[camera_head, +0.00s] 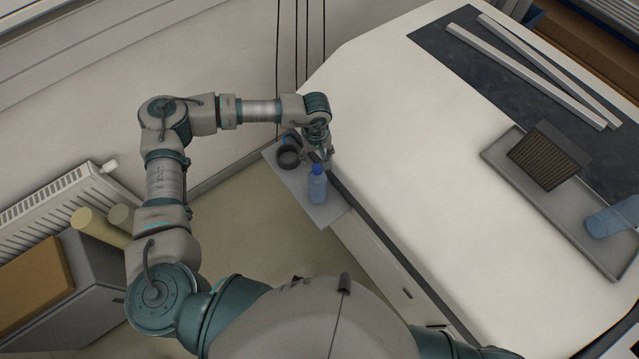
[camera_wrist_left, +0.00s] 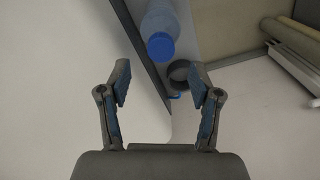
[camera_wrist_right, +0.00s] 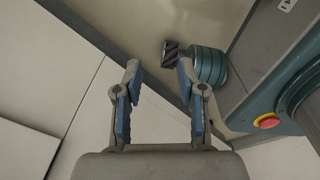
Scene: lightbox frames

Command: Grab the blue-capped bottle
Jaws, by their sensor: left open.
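The blue-capped bottle (camera_head: 317,187) is a clear blue bottle standing on a small grey shelf (camera_head: 335,212) beside the white table. In the left wrist view the bottle (camera_wrist_left: 160,28) shows at the top, its blue cap toward me and just beyond the fingertips. My left gripper (camera_head: 322,158) is near the bottle's cap in the head view. In the left wrist view my left gripper (camera_wrist_left: 161,82) is open, with nothing between its fingers. My right gripper (camera_wrist_right: 157,72) shows only in its own wrist view, open and empty.
A dark round container (camera_head: 288,157) stands on the shelf next to the bottle. The white table (camera_head: 430,150) has its edge close to the left gripper. The table's middle is clear.

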